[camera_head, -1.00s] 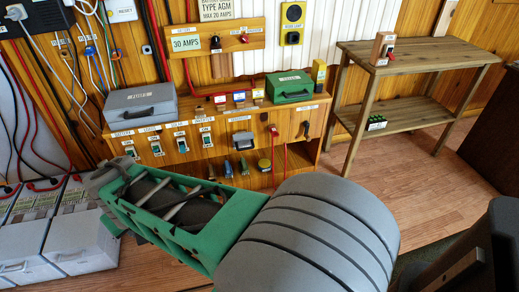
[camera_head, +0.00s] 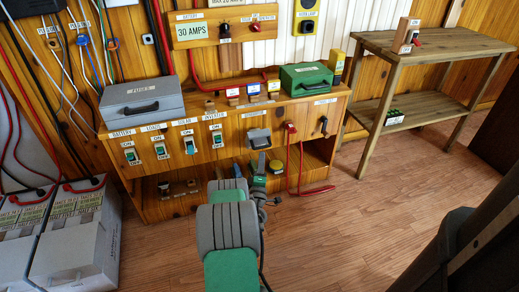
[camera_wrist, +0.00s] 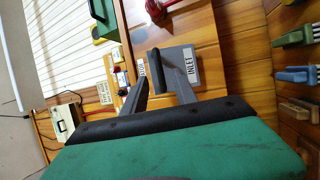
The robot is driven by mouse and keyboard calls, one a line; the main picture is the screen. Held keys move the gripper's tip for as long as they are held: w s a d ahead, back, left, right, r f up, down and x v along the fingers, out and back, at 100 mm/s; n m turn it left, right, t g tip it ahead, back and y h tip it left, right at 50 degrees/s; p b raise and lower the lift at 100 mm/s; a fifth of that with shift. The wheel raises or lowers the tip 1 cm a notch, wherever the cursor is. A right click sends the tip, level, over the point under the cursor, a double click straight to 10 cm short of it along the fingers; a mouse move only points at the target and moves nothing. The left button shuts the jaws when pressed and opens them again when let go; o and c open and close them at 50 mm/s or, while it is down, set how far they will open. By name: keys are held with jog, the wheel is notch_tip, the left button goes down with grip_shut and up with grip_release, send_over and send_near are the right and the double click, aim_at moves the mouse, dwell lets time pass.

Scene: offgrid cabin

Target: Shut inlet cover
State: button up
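The inlet cover (camera_head: 258,138) is a grey flap with a dark lower edge on the front of the wooden cabinet, right of the row of switches. In the wrist view the cover (camera_wrist: 177,58) is just ahead of my fingers, beside a label reading INLET; it seems to stand out from the panel, though its exact angle is hard to tell. My gripper (camera_wrist: 157,88) has its two grey fingers apart, with nothing clearly held. In the head view my arm reaches to the cabinet front, and the fingertips are mostly hidden. Contact with the cover cannot be told.
A red plug with a red cable (camera_head: 291,128) and a black handle (camera_head: 323,126) are right of the cover. A grey fuse box (camera_head: 142,105) and a green case (camera_head: 306,78) stand on the cabinet. Grey batteries (camera_head: 75,240) are at left.

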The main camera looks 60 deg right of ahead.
aim_at(261, 147)
jog(key=shift+w+x, duration=0.2)
jog(key=shift+x, duration=3.3)
jog(key=shift+a+r, duration=0.1)
jog(key=shift+c, duration=0.4)
grip_shut()
